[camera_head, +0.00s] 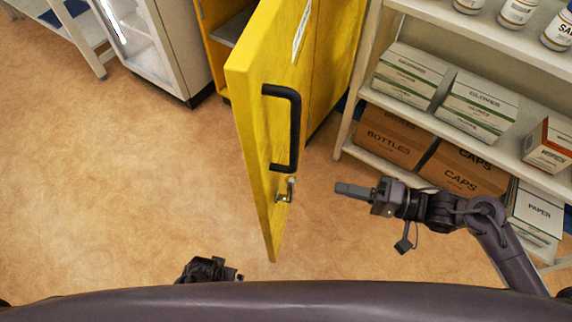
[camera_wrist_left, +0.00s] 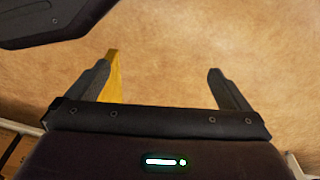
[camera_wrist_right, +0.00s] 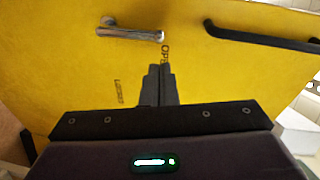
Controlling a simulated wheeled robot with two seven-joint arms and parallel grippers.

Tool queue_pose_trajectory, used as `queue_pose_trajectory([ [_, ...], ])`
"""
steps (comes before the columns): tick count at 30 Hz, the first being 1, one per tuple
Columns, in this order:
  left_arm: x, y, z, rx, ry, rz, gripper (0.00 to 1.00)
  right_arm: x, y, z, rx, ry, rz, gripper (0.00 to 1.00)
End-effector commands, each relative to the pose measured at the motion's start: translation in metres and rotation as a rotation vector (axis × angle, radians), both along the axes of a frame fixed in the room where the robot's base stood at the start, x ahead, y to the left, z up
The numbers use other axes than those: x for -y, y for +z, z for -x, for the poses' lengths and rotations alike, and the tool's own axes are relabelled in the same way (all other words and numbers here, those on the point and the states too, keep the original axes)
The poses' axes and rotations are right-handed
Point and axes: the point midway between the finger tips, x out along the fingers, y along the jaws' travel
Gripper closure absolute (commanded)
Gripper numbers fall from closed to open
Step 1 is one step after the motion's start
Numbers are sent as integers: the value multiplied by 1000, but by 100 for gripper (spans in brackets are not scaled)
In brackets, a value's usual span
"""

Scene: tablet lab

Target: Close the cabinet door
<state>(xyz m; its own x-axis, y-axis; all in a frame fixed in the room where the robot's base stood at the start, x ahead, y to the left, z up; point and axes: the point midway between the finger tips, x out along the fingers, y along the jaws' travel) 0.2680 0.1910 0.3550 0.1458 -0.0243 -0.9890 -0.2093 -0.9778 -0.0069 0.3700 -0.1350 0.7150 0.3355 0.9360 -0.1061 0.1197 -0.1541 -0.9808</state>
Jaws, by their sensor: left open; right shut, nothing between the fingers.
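The yellow cabinet door (camera_head: 262,130) stands swung open toward me, with its free edge nearest. It has a black bar handle (camera_head: 290,130) and a small metal lever latch (camera_head: 284,190) below it. The yellow cabinet (camera_head: 215,45) shows a dark open interior behind the door. My right gripper (camera_head: 345,189) is shut and empty, right of the door's handle side. In the right wrist view its closed fingertips (camera_wrist_right: 160,70) point at the door face, below the metal lever (camera_wrist_right: 130,31); contact cannot be told. My left gripper (camera_wrist_left: 160,80) is open and empty, low and left of the door, with a yellow strip beside one finger.
A white shelf rack (camera_head: 450,115) with glove boxes, brown cartons and white jars stands on the right, close to my right arm. A glass-fronted white cabinet (camera_head: 150,40) stands at the back left. The tan floor (camera_head: 120,180) left of the door is clear.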

Motion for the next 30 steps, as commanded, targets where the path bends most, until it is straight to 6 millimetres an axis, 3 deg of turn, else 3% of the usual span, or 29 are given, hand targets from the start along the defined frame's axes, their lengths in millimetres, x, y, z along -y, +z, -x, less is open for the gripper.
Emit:
queue_pose_trajectory([
  [3,-3,-8,5,4,5,-3,0,9,21,8,-90,58,-106,100],
  [10,-4,-10,5,5,5,-2,0,-2,29,9,-130,83,-157,100],
  [24,3,7,-7,-1,-4,2,0,-93,29,-15,-125,82,-154,100],
  [30,6,16,-8,-8,-9,4,0,-117,28,-22,-126,79,-152,100],
])
